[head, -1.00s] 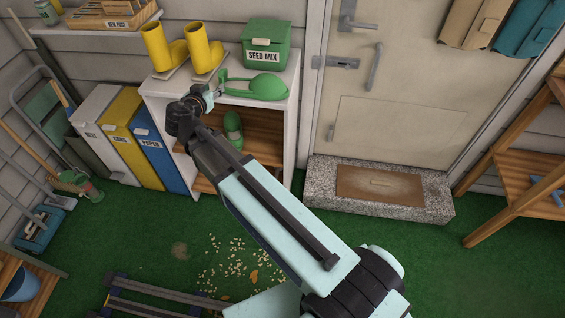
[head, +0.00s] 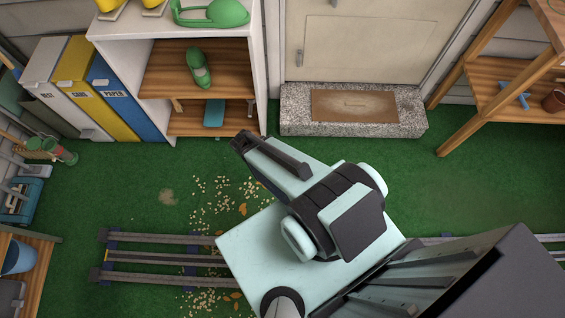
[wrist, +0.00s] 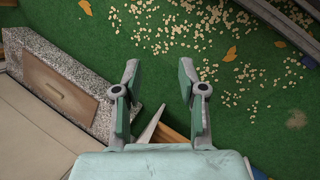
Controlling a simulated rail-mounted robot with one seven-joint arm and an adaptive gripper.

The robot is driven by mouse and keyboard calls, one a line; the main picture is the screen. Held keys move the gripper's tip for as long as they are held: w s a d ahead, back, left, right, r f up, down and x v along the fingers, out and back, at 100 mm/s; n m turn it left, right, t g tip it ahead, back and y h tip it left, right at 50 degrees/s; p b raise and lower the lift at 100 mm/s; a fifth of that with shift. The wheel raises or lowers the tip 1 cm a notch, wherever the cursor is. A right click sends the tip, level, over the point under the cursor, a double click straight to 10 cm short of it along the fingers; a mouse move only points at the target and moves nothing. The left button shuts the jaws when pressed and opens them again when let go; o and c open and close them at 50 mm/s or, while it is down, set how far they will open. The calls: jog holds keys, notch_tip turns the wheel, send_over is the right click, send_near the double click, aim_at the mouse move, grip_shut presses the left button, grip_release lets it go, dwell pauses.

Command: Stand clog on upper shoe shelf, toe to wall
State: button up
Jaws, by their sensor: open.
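The green clog (head: 199,69) stands on the upper wooden shelf (head: 235,70) of the white shoe unit, in the head view. It looks sole-down and lies roughly along the shelf's depth; I cannot tell for sure which end is the toe. Nothing of mine touches it. My gripper (wrist: 165,95) is open and empty in the wrist view, with green floor between its fingers. The clog is not in the wrist view.
A blue item (head: 213,113) is on the lower shelf. Bins (head: 125,95) stand left, the stone doorstep (head: 405,120) right.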

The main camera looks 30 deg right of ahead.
jog(key=shift+o, duration=1.4)
jog(key=s+a+f+g+y, duration=0.1)
jog(key=s, duration=0.5)
jog(key=s+a+f+g+y, duration=0.1)
jog(key=s+g, duration=0.1)
jog(key=s, duration=0.4)
jog(key=shift+s+a+f+n+y, duration=0.15)
jog(key=shift+a+f+n+y, duration=0.15)
jog(key=shift+f+n, duration=0.1)
jog(key=o, duration=0.9)
jog(key=shift+s+a, duration=0.1)
jog(key=shift+s, duration=0.35)
jog(key=shift+c, duration=0.2)
